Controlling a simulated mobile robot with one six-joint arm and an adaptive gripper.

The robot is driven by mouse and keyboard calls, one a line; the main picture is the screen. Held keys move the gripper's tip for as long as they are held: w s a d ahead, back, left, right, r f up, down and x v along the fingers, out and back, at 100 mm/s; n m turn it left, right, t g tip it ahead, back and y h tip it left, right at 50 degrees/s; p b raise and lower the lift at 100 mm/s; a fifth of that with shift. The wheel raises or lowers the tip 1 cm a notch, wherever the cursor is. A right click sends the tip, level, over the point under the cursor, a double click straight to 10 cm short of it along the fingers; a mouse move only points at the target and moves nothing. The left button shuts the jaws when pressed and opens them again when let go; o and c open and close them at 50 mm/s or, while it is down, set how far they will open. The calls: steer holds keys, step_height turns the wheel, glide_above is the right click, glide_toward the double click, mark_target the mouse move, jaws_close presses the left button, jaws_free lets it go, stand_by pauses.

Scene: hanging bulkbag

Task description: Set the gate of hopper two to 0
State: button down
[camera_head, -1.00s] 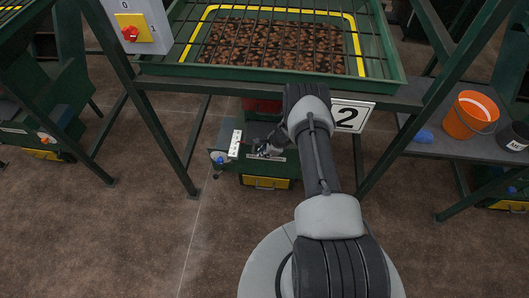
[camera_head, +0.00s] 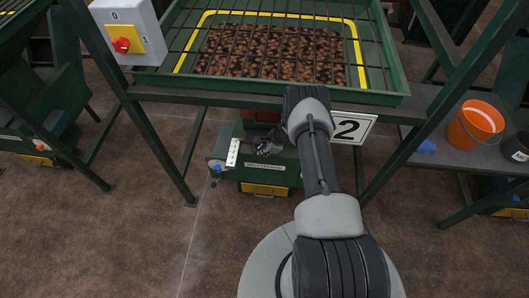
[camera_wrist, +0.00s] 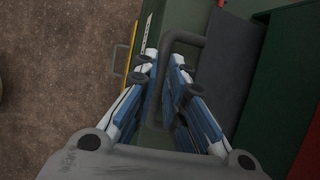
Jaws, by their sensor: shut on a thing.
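Hopper two is the green bin with a black grate (camera_head: 381,75) and brown lumps inside. Its white sign "2" (camera_head: 352,127) is partly behind my arm. Under it stands a green box (camera_head: 285,160) with a white marked strip (camera_head: 233,152) on its top left; the marks are too small to read. My gripper (camera_head: 268,141) is over the back of this box, right of the strip. In the wrist view my gripper (camera_wrist: 168,66) is shut on a dark grey bent bar handle (camera_wrist: 189,36), which stands between the blue-and-white fingers. The strip also shows there (camera_wrist: 147,32).
A grey switch box (camera_head: 145,15) with a red knob hangs at upper left. Green frame legs (camera_head: 160,145) stand left and right of the box. An orange bucket (camera_head: 475,125) stands on a grey shelf at right. The brown floor in front is clear.

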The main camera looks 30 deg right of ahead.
steer(key=shift+w+d+r, duration=0.2)
steer(key=shift+w, duration=0.05)
steer(key=c, duration=1.7)
jaws_free()
steer(key=shift+o, duration=0.2)
steer(key=shift+f, duration=0.1)
steer(key=shift+s+a, duration=0.15)
steer(key=shift+s, duration=0.05)
